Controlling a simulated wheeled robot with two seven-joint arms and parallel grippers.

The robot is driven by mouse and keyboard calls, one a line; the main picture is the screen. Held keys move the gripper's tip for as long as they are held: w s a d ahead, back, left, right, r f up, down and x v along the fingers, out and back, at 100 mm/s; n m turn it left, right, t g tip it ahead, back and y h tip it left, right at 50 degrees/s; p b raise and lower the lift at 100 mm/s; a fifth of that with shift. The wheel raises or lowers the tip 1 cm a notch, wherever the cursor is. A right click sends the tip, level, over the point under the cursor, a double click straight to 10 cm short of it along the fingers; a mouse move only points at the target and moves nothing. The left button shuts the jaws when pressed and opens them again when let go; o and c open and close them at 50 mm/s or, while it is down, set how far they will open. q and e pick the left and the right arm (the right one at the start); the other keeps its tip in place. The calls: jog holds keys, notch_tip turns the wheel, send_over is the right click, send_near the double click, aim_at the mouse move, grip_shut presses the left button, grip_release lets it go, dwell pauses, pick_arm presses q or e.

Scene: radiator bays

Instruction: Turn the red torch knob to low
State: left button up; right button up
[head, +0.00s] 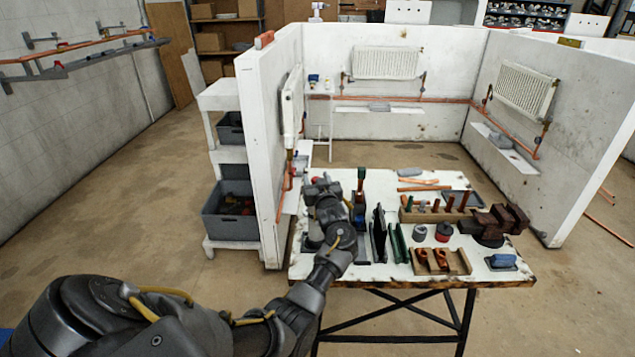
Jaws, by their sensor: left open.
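My left arm reaches over the white workbench (345,273) from the lower left. Its left gripper (321,190) is open above the bench's left side. A small red part (315,179), which looks like the torch knob, shows right at the fingertips. I cannot tell whether the fingers touch it or how the knob is set. Most of the torch is hidden behind my gripper and wrist. A dark grey round base (311,241) shows left of the wrist. My right gripper is not in view.
Close right of the gripper stand an upright red-and-green tool (361,180) and dark upright plates (379,232). Further right are wooden racks (455,262), a red-brown vise (494,223) and a blue-handled tool (503,261). A white partition (262,130) rises left of the bench.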

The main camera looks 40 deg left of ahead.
pick_arm(q)
jog(key=b+v, duration=0.2)
jog(key=v, duration=0.9)
jog(key=shift+b, duration=0.35)
